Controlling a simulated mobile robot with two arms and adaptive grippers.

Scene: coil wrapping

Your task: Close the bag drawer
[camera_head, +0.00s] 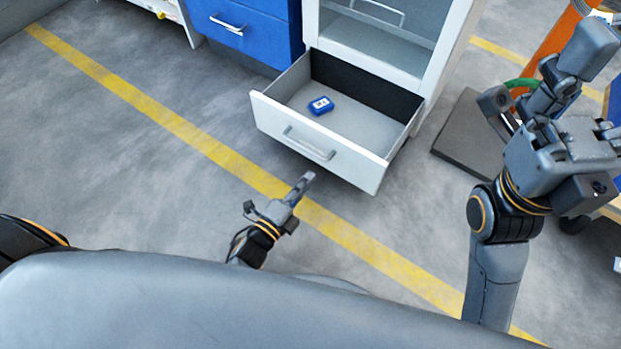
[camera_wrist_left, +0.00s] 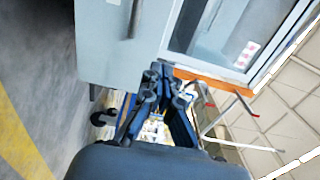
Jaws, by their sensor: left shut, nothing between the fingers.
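The white drawer (camera_head: 318,148) at the foot of a white cabinet is pulled out, with its front panel and bar handle (camera_head: 310,144) facing me. A small blue-and-white item (camera_head: 320,105) lies inside on the grey bottom. My left gripper (camera_head: 306,179) is shut and empty, just in front of the drawer front and below the handle. I cannot tell if it touches the panel. In the left wrist view the shut fingers (camera_wrist_left: 163,75) point toward the lower cabinet, beside a pale panel (camera_wrist_left: 105,45) with a handle.
The white cabinet (camera_head: 430,75) has a glass door above the drawer. A blue drawer unit (camera_head: 245,32) stands to its left. A dark base plate (camera_head: 470,140) with an orange post (camera_head: 562,38) is at the right. The grey floor with its yellow line (camera_head: 165,118) is clear at the left.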

